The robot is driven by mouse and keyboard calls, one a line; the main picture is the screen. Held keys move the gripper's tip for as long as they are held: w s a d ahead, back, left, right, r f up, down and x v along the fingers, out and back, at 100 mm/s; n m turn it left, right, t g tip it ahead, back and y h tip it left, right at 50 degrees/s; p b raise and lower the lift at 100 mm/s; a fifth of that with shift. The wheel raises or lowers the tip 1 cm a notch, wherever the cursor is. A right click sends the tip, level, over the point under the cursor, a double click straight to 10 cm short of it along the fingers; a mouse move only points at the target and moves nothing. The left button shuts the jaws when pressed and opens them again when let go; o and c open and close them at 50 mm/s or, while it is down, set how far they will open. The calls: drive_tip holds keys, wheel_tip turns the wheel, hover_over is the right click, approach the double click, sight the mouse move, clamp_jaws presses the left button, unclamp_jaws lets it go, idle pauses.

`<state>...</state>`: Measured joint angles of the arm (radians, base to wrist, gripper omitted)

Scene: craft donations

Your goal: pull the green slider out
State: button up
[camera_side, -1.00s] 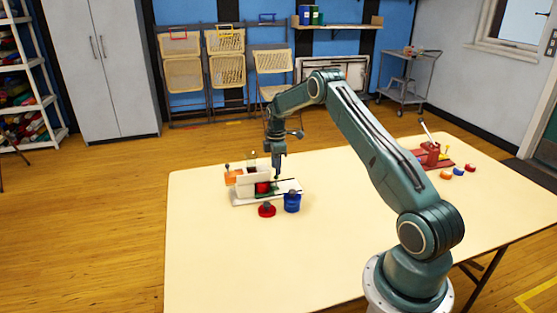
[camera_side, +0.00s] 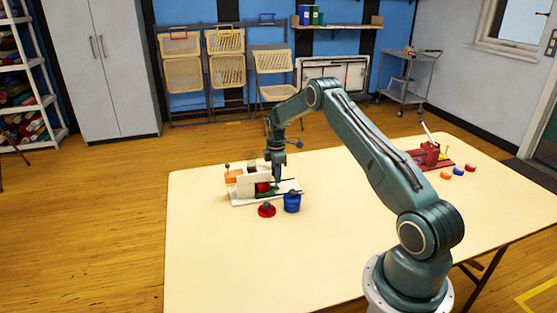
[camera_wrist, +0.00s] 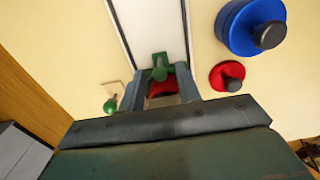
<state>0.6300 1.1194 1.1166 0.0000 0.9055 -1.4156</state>
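The green slider (camera_side: 266,193) is low in a white fixture (camera_side: 240,199) on the table, partly hidden in the side view. In the wrist view, the green slider's handle (camera_wrist: 160,67) has a round knob and sits in front of a white channel with dark edges. My gripper (camera_side: 278,184) is pointing down, low at the right end of the fixture. In the wrist view my gripper (camera_wrist: 160,88) has its fingers apart, one on each side of the handle. I cannot tell whether they touch it. A red part (camera_wrist: 162,87) shows between the fingers.
A blue round piece (camera_side: 292,204) and a red one (camera_side: 267,211) stand close in front of the fixture. An orange block (camera_side: 235,176) is at its left end. A red device (camera_side: 430,155) is at the far right.

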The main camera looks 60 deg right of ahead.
clamp_jaws()
drive_tip(key=shift+s+d, duration=3.6)
drive_tip(key=shift+s, duration=0.05)
unclamp_jaws()
drive_tip(key=shift+r, duration=0.15)
drive_tip(key=shift+r, duration=3.6)
